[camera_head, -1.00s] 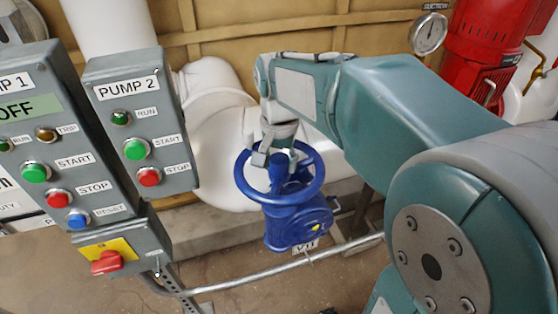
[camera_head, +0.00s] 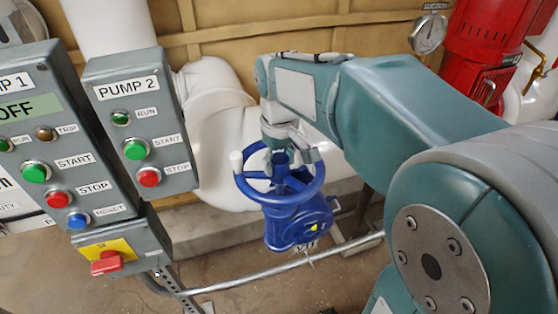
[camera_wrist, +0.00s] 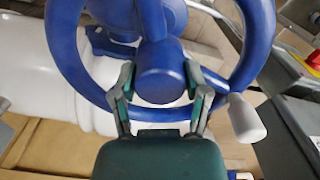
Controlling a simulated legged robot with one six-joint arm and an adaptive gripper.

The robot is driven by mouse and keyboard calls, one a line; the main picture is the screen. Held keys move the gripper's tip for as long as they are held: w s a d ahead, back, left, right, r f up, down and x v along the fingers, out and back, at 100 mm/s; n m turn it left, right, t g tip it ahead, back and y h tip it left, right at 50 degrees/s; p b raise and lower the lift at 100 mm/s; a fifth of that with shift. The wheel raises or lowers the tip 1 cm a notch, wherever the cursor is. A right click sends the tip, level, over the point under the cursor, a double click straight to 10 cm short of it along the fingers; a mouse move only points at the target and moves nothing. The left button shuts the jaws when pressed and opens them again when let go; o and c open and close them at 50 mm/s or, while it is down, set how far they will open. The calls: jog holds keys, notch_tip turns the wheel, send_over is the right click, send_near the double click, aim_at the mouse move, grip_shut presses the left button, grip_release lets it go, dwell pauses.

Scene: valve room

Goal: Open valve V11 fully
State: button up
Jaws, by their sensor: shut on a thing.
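Valve V11 (camera_head: 292,232) is a blue valve with a blue handwheel (camera_head: 283,199), in the middle of the head view. Its tag (camera_head: 306,247) is partly hidden below the body. A white knob (camera_head: 236,163) stands on the wheel's left rim. The wrist view shows the wheel rim (camera_wrist: 62,50), the round hub (camera_wrist: 160,75) and the knob (camera_wrist: 246,117) at the right. My gripper (camera_head: 290,158) comes down on the wheel from above. In the wrist view my gripper (camera_wrist: 160,88) has one finger on each side of the hub, shut on it.
The grey PUMP 2 box (camera_head: 140,125) and PUMP 1 box (camera_head: 45,140) stand left of the wheel, with a red rotary switch (camera_head: 107,262) below. A metal conduit (camera_head: 250,275) runs low in front of the valve. White pipe (camera_head: 215,120) lies behind. A gauge (camera_head: 428,34) is at upper right.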

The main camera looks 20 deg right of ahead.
jog(key=n, duration=0.6)
jog(key=shift+n, duration=0.4)
jog(key=n, duration=0.6)
jog(key=shift+n, duration=0.3)
jog(key=o, duration=1.3)
jog(key=shift+c, duration=0.2)
jog(key=shift+r, duration=3.3)
